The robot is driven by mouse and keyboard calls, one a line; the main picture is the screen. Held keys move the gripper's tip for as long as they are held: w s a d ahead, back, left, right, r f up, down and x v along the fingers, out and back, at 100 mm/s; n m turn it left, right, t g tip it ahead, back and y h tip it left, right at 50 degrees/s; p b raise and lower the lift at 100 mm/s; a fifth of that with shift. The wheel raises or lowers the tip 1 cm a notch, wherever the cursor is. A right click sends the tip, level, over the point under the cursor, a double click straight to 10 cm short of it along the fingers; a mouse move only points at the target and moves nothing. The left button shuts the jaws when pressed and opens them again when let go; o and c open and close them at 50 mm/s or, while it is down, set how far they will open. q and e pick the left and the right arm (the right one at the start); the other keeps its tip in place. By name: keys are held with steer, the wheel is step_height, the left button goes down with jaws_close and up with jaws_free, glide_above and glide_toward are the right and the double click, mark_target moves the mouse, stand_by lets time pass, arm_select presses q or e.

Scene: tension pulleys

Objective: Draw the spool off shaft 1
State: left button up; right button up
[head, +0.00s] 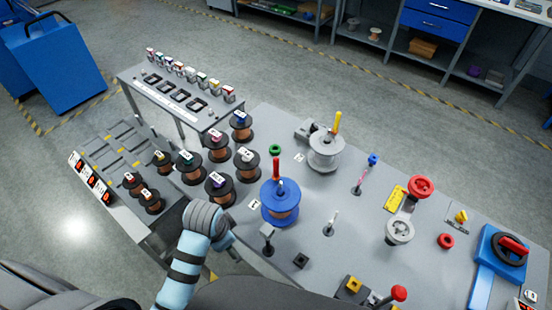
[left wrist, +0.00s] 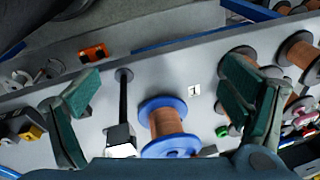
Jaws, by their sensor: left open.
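A blue-flanged spool (head: 281,204) wound with copper wire stands on the grey bench beside a card marked 1 (head: 254,205). My right gripper is not in view.
A dark post with a pale block (head: 267,232) stands close to the blue spool, on the near side. Several copper spools (head: 221,187) stand to the left. A small white-topped post (head: 330,222) is to the right.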

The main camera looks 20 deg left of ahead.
arm_select(q)
steer(key=w+d+r+m+g, duration=0.1)
steer(key=w+d+r+m, duration=0.15)
steer(key=w, duration=0.35)
steer(key=w+d+r+m, duration=0.1)
steer(key=w+d+m, duration=0.1)
steer(key=w+m, duration=0.25)
step_height(320, 180, up, 9)
steer(key=m+g, duration=0.1)
steer(key=m, duration=0.6)
glide_above(277, 199)
steer(key=shift+h, duration=0.4)
step_height(277, 199, down, 14)
steer(key=b, duration=0.3)
steer(key=shift+w+f, duration=0.1)
steer(key=shift+f, duration=0.15)
steer(key=shift+r, duration=0.1)
